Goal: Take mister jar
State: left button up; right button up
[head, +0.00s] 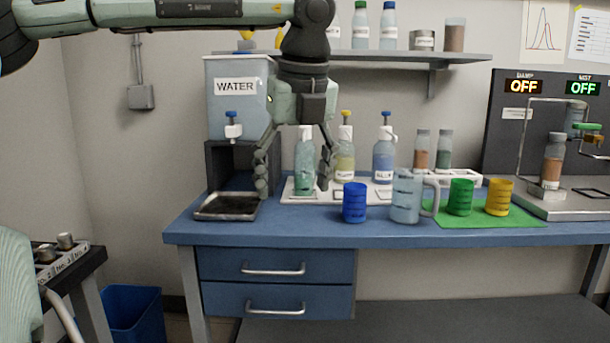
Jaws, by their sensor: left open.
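My left gripper (294,182) is open and points down over the left part of the bench, far to the left of this jar. A bottle with green liquid (305,165) shows between its fingers, and I cannot tell whether they touch it. My right gripper is not in view.
Bottles with yellow (344,160) and blue (383,162) liquid stand on a white tray. A blue cup (355,203), a clear pitcher (405,197), and green (460,197) and yellow (498,197) cups stand along the bench front. A water tank (235,105) and dark tray (228,207) are at left.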

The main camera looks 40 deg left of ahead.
aim_at(303, 164)
jog(key=i+j, duration=1.15)
jog(key=j, duration=0.25)
